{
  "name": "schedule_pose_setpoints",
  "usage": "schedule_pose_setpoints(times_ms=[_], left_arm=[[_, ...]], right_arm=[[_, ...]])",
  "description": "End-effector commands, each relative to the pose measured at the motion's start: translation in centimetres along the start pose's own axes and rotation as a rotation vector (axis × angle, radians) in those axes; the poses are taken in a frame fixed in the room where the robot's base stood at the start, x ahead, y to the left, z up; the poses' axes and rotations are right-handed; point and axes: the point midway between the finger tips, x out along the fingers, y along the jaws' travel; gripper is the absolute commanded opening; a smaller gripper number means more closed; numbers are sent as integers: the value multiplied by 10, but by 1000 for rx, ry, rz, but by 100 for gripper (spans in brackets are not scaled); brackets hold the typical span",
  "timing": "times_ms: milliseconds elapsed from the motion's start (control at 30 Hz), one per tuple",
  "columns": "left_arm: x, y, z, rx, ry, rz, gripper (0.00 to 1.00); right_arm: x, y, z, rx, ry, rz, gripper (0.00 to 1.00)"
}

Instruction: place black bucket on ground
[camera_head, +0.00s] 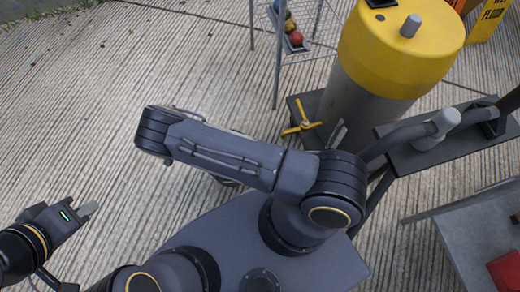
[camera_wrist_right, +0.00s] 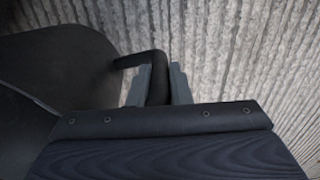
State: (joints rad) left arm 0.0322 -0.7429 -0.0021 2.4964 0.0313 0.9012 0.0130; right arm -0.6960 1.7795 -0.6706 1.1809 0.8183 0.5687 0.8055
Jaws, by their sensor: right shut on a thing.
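The black bucket (camera_wrist_right: 60,62) fills the left of the right wrist view, with part of it cut off by the frame edge. Its dark handle (camera_wrist_right: 135,59) runs between the grey fingers of my right gripper (camera_wrist_right: 158,86), which is shut on it. Ribbed grey ground shows beside the bucket; I cannot tell whether the bucket touches it. In the head view my right arm hides the right gripper and most of what is below it. My left gripper (camera_head: 87,209) is at the lower left over bare ground, its finger gap not clear.
A yellow and grey cylinder machine (camera_head: 385,60) stands at the upper right. A wire rack (camera_head: 297,55) with coloured balls (camera_head: 294,38) is beside it. A grey table (camera_head: 470,235) with a red item is at the lower right. Ground at the left is clear.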

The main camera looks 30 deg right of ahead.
Motion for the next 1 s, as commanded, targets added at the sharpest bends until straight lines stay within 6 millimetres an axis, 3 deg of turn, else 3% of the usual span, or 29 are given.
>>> schedule_pose_setpoints(times_ms=[500, 700, 1000], left_arm=[[16, -8, 8, 0, 0, 0, 0], [26, -12, 13, 0, 0, 0, 0], [37, -17, 19, 0, 0, 0, 0]], right_arm=[[2, 115, -76, 10, -2, 3, 0], [2, 152, -102, 8, -1, 2, 0], [27, 155, -104, -2, 1, 3, 0]])
